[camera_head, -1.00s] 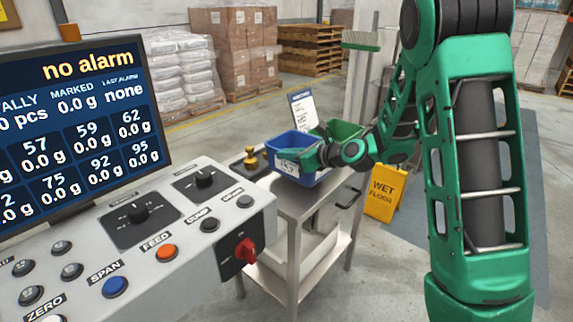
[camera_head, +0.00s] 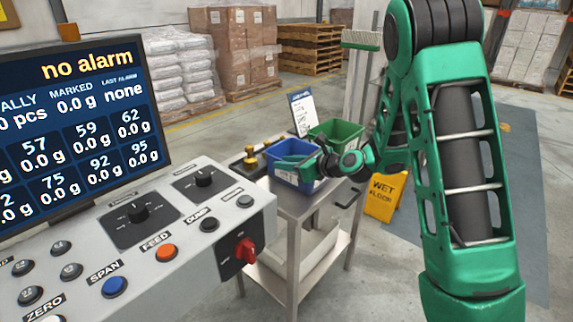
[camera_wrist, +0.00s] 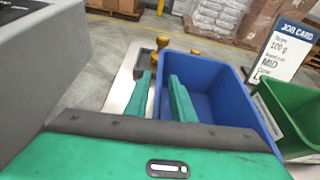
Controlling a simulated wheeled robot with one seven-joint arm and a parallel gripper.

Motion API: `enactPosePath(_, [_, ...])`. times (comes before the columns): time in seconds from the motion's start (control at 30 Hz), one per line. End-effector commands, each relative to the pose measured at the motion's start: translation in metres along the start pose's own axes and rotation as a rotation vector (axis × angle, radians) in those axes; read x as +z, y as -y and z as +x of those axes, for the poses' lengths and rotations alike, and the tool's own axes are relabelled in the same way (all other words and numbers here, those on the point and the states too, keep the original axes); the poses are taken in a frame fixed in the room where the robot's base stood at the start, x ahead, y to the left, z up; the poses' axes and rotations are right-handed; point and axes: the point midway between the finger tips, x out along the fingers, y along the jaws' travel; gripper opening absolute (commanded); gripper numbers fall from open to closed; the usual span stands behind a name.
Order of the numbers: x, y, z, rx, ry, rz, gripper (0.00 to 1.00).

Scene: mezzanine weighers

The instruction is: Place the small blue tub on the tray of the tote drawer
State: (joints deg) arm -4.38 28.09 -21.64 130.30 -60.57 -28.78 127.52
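The small blue tub (camera_head: 284,177) is at the top of a steel stand, left of a green tub (camera_head: 342,130). My gripper (camera_head: 298,160) reaches over it from the right in the head view. In the wrist view, the fingers (camera_wrist: 160,92) straddle one side wall of the blue tub (camera_wrist: 215,85): one finger outside, one inside. Blue wall shows between them. I cannot tell whether they press on it, or whether the tub rests fully on the stand. No tote drawer tray can be made out for certain.
Brass-coloured pieces (camera_head: 250,155) stand left of the blue tub. A job card (camera_head: 302,113) stands behind the tubs. The control panel (camera_head: 150,235) fills the near left. A yellow wet-floor sign (camera_head: 383,197) stands right of the steel stand (camera_head: 293,250).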

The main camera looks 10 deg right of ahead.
Motion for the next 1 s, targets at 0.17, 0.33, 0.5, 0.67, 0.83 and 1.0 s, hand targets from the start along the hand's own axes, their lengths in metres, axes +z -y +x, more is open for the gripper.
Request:
enactPosePath(0.17, [0.002, 0.001, -0.013, -0.002, 0.0, 0.002, 0.22])
enactPosePath(0.33, [0.002, 0.002, -0.045, -0.005, 0.001, 0.003, 0.22])
enactPosePath(0.5, [0.002, 0.002, -0.079, -0.004, 0.001, 0.002, 0.22])
enactPosePath(0.67, [0.002, 0.001, -0.103, -0.002, 0.001, 0.001, 0.22])
enactPosePath(0.83, [0.001, 0.0, -0.117, 0.0, 0.0, 0.0, 0.22])
enactPosePath(1.0, [0.001, 0.0, -0.121, 0.0, 0.0, 0.0, 0.22])
